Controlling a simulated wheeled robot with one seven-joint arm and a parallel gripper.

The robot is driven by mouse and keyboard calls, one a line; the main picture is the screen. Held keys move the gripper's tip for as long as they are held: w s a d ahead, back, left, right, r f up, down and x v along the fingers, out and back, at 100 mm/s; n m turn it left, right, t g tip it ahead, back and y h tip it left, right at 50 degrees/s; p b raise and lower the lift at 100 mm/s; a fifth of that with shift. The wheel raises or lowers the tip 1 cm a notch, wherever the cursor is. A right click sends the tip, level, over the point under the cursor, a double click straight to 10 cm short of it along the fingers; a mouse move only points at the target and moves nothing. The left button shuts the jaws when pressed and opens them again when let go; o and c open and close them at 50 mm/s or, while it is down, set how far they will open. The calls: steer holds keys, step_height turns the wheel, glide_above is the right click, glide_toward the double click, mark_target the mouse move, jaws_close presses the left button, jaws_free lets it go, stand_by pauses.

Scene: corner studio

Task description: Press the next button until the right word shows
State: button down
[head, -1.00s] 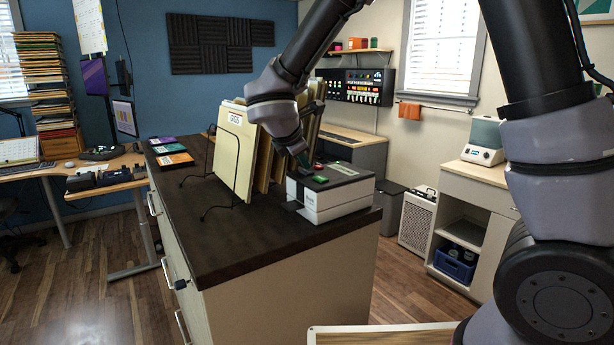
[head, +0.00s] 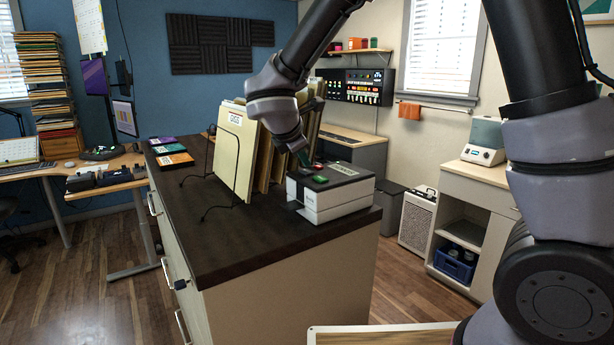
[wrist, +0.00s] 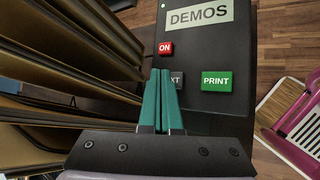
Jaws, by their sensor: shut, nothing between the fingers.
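The label device is a white box with a dark top (head: 335,200) at the cabinet's right end. In the wrist view its display (wrist: 199,15) reads "DEMOS". Below it are a red ON button (wrist: 166,48), a green PRINT button (wrist: 216,80) and a grey button (wrist: 177,79) showing only "XT", its left part hidden by my fingers. My gripper (wrist: 162,72) is shut and empty, its teal fingertips over the left part of that grey button. I cannot tell whether they touch it. In the head view my gripper (head: 304,158) points down at the device's top.
Upright folders (head: 236,160) in a wire rack stand close to the left of my gripper, the front one labelled "GIGS". Flat coloured cases (head: 168,149) lie farther left on the dark cabinet top (head: 215,245). The cabinet top's front is clear.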

mark_target(305, 172)
steer(key=shift+r, duration=0.15)
step_height(305, 172, up, 6)
stand_by(0.7)
steer(key=shift+d, duration=0.1)
stand_by(0.4)
